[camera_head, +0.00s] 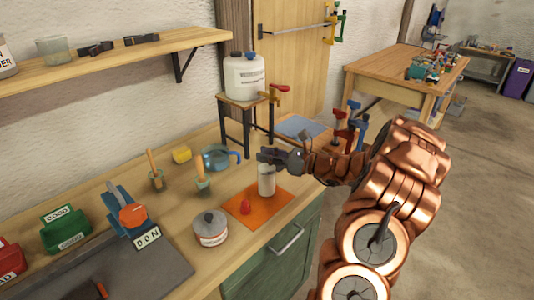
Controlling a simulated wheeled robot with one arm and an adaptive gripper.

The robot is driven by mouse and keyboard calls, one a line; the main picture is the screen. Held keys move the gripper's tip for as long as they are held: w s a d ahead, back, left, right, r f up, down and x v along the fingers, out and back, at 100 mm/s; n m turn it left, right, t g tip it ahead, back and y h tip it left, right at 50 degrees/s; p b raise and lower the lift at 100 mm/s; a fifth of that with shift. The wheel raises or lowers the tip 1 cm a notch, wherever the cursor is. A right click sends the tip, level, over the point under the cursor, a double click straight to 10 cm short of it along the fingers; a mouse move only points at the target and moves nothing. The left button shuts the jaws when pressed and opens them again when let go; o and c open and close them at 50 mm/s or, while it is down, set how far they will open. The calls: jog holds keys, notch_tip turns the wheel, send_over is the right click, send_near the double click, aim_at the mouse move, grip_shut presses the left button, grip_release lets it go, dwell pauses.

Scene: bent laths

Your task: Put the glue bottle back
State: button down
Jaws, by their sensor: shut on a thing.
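My gripper (268,157) is shut around the top of a pale, whitish bottle (267,183), which I take to be the glue bottle. The bottle is upright over the far part of an orange mat (276,205) on the workbench. I cannot tell whether its base touches the mat. The jaws hide its top. A small red piece (245,207), perhaps a cap, sits on the mat to the left of the bottle.
A lidded tin (210,229) stands left of the mat. Brushes in holders (203,183), a blue-handled cup (217,158) and a yellow block (181,155) are behind. A scale (147,238) is at left. A small stool (245,103) bears a white canister (244,78). Clamps (350,125) are at right.

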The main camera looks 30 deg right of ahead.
jog(key=c, duration=0.9)
grip_release()
jog(key=b+v, duration=0.2)
jog(key=v, duration=1)
